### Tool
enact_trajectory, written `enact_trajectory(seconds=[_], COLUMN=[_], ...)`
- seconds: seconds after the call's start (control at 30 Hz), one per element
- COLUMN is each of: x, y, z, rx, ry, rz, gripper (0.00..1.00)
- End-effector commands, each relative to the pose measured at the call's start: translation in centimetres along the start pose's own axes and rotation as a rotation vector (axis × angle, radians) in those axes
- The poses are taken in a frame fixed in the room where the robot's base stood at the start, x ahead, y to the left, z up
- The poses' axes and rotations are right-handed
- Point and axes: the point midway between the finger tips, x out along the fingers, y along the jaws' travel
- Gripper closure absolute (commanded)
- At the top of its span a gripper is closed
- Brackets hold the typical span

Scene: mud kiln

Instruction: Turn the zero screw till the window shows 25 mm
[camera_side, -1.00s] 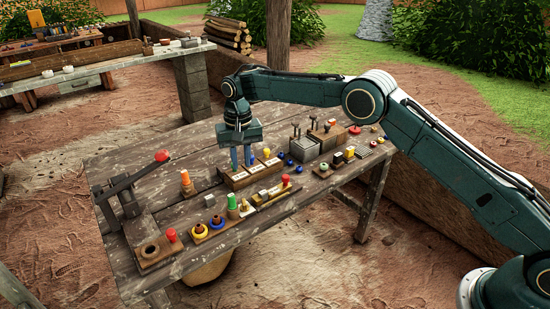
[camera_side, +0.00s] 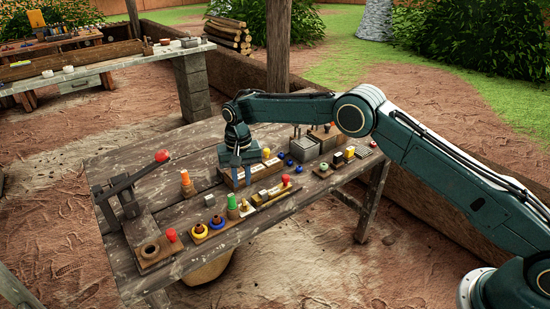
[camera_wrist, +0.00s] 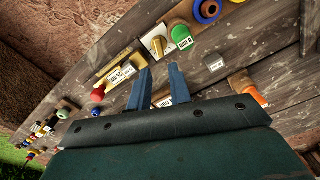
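A brass gauge bar (camera_side: 268,199) lies on a wooden base near the table's front edge, with a red knob (camera_side: 285,179) at its right end. In the wrist view the brass bar (camera_wrist: 120,72) carries a small white printed plate, and the red knob (camera_wrist: 98,95) stands at its lower left end. I cannot tell which part is the zero screw, and the window's reading is too small to make out. My gripper (camera_wrist: 160,70) is open and empty, its two blue fingers apart. In the side view the gripper (camera_side: 240,176) is behind and left of the gauge, over a labelled wooden block (camera_side: 262,168).
Grey boxes (camera_side: 304,149) stand right. Bare planks lie around the orange cone.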

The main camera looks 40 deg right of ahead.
Motion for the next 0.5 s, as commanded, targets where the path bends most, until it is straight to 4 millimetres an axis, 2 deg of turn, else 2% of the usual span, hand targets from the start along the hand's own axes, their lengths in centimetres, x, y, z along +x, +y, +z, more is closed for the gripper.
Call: enact_trajectory(seconds=[0.2,0.5], x=[3.5,6.8], y=[0.0,0.0], z=[0.0,0.0], rx=[0.0,0.0], ry=[-0.002,-0.001], rz=[0.001,0.001], gripper=[0.8,0.8])
